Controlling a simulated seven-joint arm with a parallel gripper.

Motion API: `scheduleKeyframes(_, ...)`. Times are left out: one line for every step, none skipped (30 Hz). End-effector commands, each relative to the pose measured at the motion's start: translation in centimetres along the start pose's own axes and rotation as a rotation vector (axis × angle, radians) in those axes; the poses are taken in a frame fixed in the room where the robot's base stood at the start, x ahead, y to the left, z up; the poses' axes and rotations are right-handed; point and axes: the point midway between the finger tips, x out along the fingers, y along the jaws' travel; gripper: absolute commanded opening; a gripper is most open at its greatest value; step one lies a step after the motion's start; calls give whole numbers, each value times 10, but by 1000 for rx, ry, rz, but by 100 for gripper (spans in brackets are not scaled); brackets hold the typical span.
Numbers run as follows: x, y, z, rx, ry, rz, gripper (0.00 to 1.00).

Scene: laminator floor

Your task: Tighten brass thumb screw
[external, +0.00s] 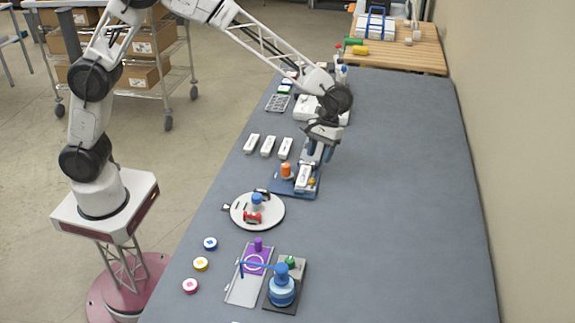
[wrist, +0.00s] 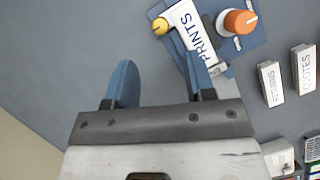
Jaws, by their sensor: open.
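The brass thumb screw (wrist: 160,26) is a small yellow-gold knob at the side of a white block labelled PRINTS (wrist: 190,28). It also shows in the external view (external: 311,182), small, at the block's front right. The block sits on a blue base plate (external: 283,192) beside an orange knob (external: 286,170). My gripper (external: 319,152) is above the base plate's far end, its blue fingers pointing down. In the wrist view my gripper (wrist: 158,62) is open and empty, the screw ahead of its fingertips and apart from them. The right finger overlaps part of the block in view.
Several white labelled blocks (external: 268,145) stand left of the base plate. A round white turntable (external: 241,212) and a blue-bottle fixture (external: 282,290) are nearer the camera. White equipment (external: 306,108) stands behind my gripper. The grey table's right side is clear.

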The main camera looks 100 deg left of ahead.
Motion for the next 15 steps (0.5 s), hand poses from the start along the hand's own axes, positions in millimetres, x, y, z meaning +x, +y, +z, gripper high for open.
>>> scheduleKeyframes(0, 0, 0, 0, 0, 0, 50)
scheduleKeyframes(0, 0, 0, 0, 0, 0, 50)
scheduleKeyframes(0, 0, 0, 1, 0, 0, 50)
scheduleKeyframes(0, 0, 0, 1, 0, 0, 50)
scheduleKeyframes(0, 0, 0, 1, 0, 0, 50)
scheduleKeyframes(0, 0, 0, 1, 0, 0, 50)
scheduleKeyframes(0, 0, 0, 1, 0, 0, 50)
scheduleKeyframes(1, 0, 0, 1, 0, 0, 50)
scheduleKeyframes(2, 0, 0, 1, 0, 0, 50)
scheduleKeyframes(3, 0, 0, 1, 0, 0, 50)
scheduleKeyframes(4, 0, 0, 1, 0, -1, 50)
scheduleKeyframes(6, 0, 0, 1, 0, -1, 50)
scheduleKeyframes(8, 0, 0, 1, 0, -1, 50)
scheduleKeyframes(11, 0, 0, 1, 0, -1, 50)
scheduleKeyframes(14, 0, 0, 1, 0, -1, 50)
